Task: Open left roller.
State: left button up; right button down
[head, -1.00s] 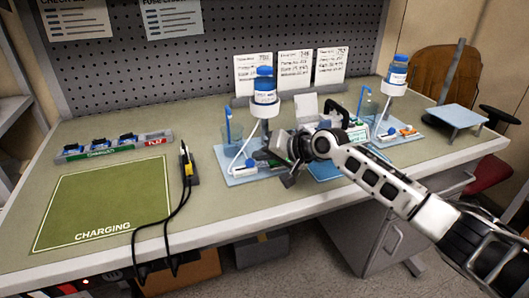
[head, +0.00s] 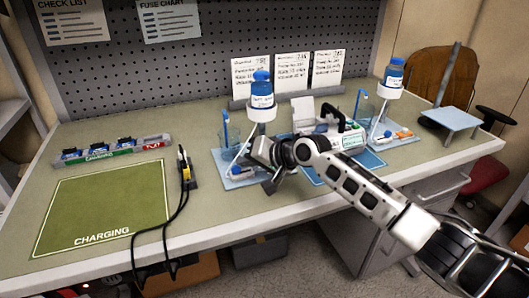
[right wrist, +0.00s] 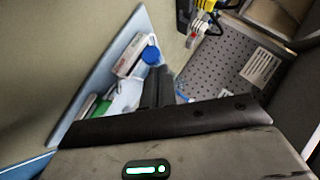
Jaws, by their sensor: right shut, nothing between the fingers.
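The left infusion station is a pale blue tray (head: 230,184) with a white stand that holds a blue-capped bottle (head: 262,92) upright. Small blue and white parts (head: 238,170) lie on this tray, and I cannot tell for sure which is the left roller. In the right wrist view, a blue round part (right wrist: 151,55) and a white block lie on the tray beside my dark fingers. My right gripper (head: 270,184) is shut and empty at the right side of the left tray. The fingers partly hide the tray. My left gripper is not in view.
A second station with a bottle (head: 393,75) stands to the right. A white device with a dark handle (head: 345,135) stands between the stations. A cable holder (head: 186,170), a green charging mat (head: 105,208) and a fuse rack (head: 115,150) are to the left.

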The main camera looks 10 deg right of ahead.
jog(key=d+r+p, duration=0.1)
jog(key=d+r, duration=0.1)
jog(key=r, duration=0.1)
jog(key=shift+w+d+r+p, duration=0.1)
jog(key=shift+w+d+p, duration=0.05)
jog(key=shift+d+p, duration=0.2)
jog(key=b+v, duration=0.1)
jog(key=v, duration=0.8)
jog(key=shift+s+d, duration=0.2)
jog(key=shift+s, duration=0.15)
